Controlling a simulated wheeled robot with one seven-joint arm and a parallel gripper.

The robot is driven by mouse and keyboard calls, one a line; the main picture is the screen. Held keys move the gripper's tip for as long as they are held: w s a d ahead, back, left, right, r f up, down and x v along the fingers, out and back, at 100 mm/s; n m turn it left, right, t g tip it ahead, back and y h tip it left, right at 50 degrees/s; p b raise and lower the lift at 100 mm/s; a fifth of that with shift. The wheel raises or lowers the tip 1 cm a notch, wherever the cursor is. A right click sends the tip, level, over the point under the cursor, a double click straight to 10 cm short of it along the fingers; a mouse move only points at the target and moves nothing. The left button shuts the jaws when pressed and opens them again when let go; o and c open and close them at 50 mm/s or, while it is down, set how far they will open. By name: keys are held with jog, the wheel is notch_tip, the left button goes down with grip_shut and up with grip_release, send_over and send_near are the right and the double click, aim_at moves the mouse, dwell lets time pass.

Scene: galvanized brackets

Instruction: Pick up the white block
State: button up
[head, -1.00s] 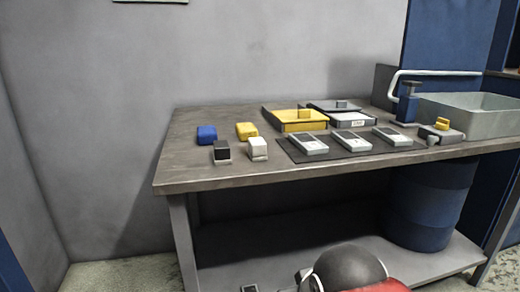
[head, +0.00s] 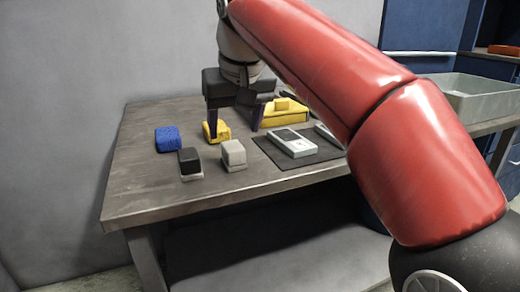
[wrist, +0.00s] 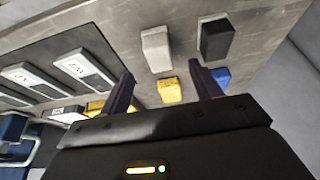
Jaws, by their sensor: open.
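The white block (head: 233,154) stands on the workbench near its front edge, right of a black block (head: 189,162). In the wrist view the white block (wrist: 156,49) lies beyond my fingertips, a little left of the gap's middle. My gripper (head: 231,132) is open and empty, with its dark fingers pointing down. In the head view it appears behind the white block, around the small yellow block (head: 214,132). The yellow block also shows in the wrist view (wrist: 169,91), between the fingers in the picture. I cannot tell the fingertips' height above the bench.
A blue block (head: 168,139) sits on the workbench (head: 135,180) at left. Grey-white devices (head: 290,142) lie on a dark mat to the right. A yellow tray (head: 285,115) stands behind. The front left of the bench is clear.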

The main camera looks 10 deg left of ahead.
aim_at(233, 145)
jog(key=b+x, duration=0.2)
jog(key=x, duration=0.5)
jog(key=shift+w+a+f, duration=0.15)
jog(key=shift+w+f, duration=0.1)
jog(key=shift+w, duration=0.05)
jog(key=shift+r, duration=0.1)
jog(key=c, duration=1.1)
jog(key=shift+r, duration=0.15)
